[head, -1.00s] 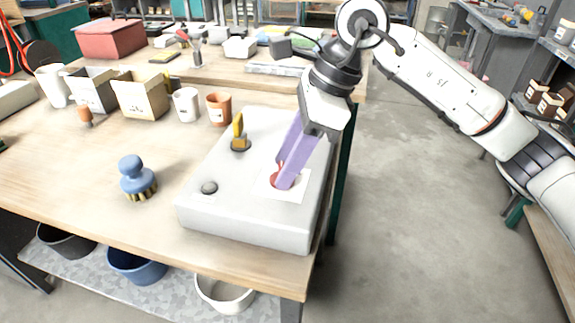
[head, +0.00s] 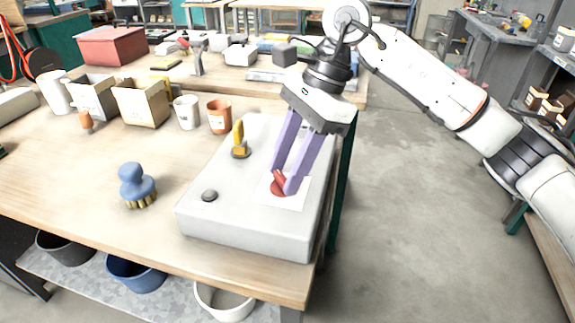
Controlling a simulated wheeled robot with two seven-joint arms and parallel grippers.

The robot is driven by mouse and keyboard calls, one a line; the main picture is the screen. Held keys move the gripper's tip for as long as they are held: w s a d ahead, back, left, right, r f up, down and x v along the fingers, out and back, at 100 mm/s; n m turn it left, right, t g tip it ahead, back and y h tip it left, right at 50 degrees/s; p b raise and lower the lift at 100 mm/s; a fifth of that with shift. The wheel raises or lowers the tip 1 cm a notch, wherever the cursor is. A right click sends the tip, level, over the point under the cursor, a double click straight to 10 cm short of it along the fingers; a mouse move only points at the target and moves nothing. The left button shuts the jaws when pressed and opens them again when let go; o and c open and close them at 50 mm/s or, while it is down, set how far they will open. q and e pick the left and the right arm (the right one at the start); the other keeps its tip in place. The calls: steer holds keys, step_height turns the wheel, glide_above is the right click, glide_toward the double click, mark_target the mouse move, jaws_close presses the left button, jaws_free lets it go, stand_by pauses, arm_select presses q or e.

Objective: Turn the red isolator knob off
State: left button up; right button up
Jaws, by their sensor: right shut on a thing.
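The red isolator knob (head: 278,186) sits on a pale square plate (head: 297,199) on top of the grey box (head: 225,215), at its right side. My right gripper (head: 281,179) reaches down from above with its two purple fingers on either side of the knob's raised grip, shut on it. The fingers hide part of the knob. My left gripper is not in view.
A yellow-handled switch (head: 239,142) and a dark round button (head: 209,195) are also on the box. A blue brush (head: 136,184) stands left of the box. An orange cup (head: 219,117) and a white cup (head: 187,112) stand behind.

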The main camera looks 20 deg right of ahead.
steer(key=o, duration=1.1)
steer(key=shift+c, duration=0.2)
steer(key=v, duration=1)
steer(key=shift+r, duration=0.2)
